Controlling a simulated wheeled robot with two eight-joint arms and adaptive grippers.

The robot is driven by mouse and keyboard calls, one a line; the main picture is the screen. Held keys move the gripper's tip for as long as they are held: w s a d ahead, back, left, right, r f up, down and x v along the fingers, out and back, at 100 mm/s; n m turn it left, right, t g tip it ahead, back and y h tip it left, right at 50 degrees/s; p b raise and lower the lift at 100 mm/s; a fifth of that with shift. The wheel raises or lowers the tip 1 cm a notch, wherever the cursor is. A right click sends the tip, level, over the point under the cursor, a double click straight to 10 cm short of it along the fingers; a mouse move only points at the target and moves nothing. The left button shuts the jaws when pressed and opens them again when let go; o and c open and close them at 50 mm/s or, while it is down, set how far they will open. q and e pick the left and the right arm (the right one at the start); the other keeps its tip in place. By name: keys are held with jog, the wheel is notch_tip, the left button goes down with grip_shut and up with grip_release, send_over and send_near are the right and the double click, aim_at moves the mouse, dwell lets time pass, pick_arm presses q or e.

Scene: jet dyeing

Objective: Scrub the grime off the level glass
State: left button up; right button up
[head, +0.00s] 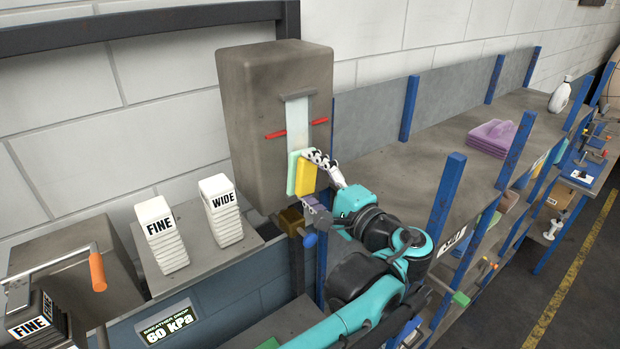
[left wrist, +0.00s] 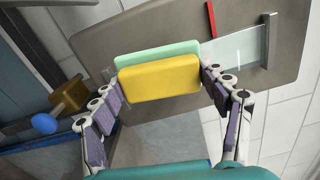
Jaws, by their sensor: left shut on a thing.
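The level glass (head: 298,118) is a pale upright strip on the front of a grey-brown tank (head: 262,92), with red marks at its sides. In the left wrist view the glass (left wrist: 227,58) runs out from behind the pad. A sponge (head: 305,175), yellow with a mint-green face, is held between the fingers of my left gripper (head: 318,178). It also shows in the left wrist view (left wrist: 160,80), its green side toward the tank. The sponge covers the lower part of the glass; I cannot tell whether it touches. No grime stands out on the visible glass. My right gripper is out of view.
White stacks marked FINE (head: 160,235) and WIDE (head: 221,210) stand on a ledge at left. A valve with a blue knob (head: 310,240) sits below the tank. Blue posts (head: 445,200) and a shelf with purple cloths (head: 492,138) lie to the right.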

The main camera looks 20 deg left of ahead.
pick_arm(q)
jog(key=shift+w, duration=0.1)
jog(key=shift+w+a, duration=0.25)
jog(key=shift+a, duration=0.15)
jog(key=shift+w+a, duration=0.3)
jog(key=shift+a, duration=0.1)
